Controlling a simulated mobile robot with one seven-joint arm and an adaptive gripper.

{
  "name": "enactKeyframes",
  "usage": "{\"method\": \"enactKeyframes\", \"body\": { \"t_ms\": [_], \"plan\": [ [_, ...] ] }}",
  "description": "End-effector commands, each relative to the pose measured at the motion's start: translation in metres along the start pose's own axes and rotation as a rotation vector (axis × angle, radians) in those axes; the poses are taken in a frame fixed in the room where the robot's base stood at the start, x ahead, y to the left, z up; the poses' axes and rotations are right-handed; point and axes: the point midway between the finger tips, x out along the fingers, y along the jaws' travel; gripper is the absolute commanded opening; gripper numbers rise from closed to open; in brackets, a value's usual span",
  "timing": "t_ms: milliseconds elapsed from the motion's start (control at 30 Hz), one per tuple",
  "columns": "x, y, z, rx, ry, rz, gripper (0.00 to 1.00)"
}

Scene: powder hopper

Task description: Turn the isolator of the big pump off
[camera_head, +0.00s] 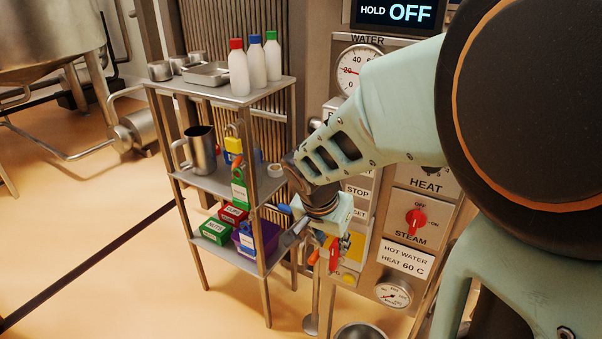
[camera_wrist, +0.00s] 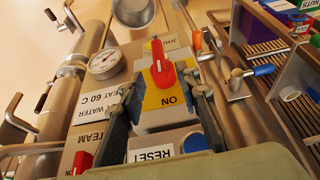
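A red rotary handle (camera_wrist: 161,68) sits on a yellow plate (camera_wrist: 180,95) in the wrist view, which shows the panel upside down. The plate reads "ON" at the handle's end nearer my gripper; other lettering at the far end is too small to read. The handle lies roughly along the picture's vertical, slightly tilted. My gripper (camera_wrist: 163,82) is open, with one dark finger on each side of the plate. I cannot tell whether either finger touches the handle. In the head view my gripper (camera_head: 318,232) is at the panel's lower left, partly hiding the yellow plate (camera_head: 356,243).
A STEAM switch (camera_head: 416,218) and a dial gauge (camera_head: 394,293) are on the panel to the right. An orange valve handle (camera_wrist: 207,38) and a blue-tipped lever (camera_wrist: 263,70) stand close beside my gripper. A loaded shelf rack (camera_head: 265,190) stands to the left.

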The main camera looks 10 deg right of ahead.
Motion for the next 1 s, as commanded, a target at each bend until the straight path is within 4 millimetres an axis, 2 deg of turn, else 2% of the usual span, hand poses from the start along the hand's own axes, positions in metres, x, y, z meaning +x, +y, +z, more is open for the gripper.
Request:
{"method": "enactKeyframes", "body": {
  "t_ms": [33, 100, 300, 700, 967, 1000],
  "plan": [
    [0.016, 0.000, 0.002, 0.000, -0.002, 0.002, 0.30],
    [0.028, 0.000, 0.002, 0.000, -0.001, 0.001, 0.30],
    [0.052, 0.000, 0.000, 0.000, 0.001, 0.000, 0.30],
    [0.058, 0.000, -0.001, 0.000, 0.001, -0.001, 0.30],
    [0.058, 0.000, -0.001, 0.000, 0.001, -0.001, 0.03],
    [0.058, 0.000, -0.001, 0.000, 0.001, -0.001, 0.03]
  ]
}}
